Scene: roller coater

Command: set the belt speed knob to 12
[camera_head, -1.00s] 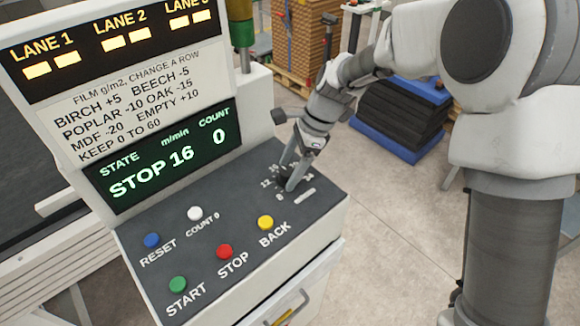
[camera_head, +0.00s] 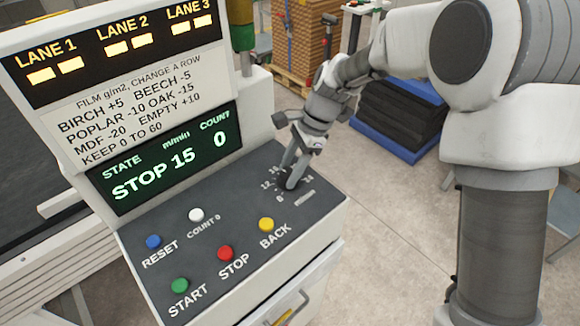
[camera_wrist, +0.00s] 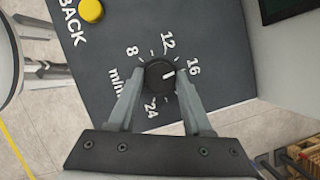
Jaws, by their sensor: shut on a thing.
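The belt speed knob (camera_wrist: 159,75) is a black dial with a white pointer mark, on the dark panel (camera_head: 240,210). In the wrist view its mark points close to the 16, slightly to the 12 side. Printed numbers 8, 12, 16 and 24 stand around it. My gripper (camera_wrist: 158,85) is shut on the knob, one finger on each side. In the head view my gripper (camera_head: 290,178) hides most of the knob. The display (camera_head: 165,160) reads STOP, 15 m/min and count 0.
Blue RESET (camera_head: 153,241), white COUNT 0 (camera_head: 196,215), green START (camera_head: 179,285), red STOP (camera_head: 225,253) and yellow BACK (camera_head: 266,224) buttons lie left of the knob. The display housing rises behind the panel. Open floor lies to the right.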

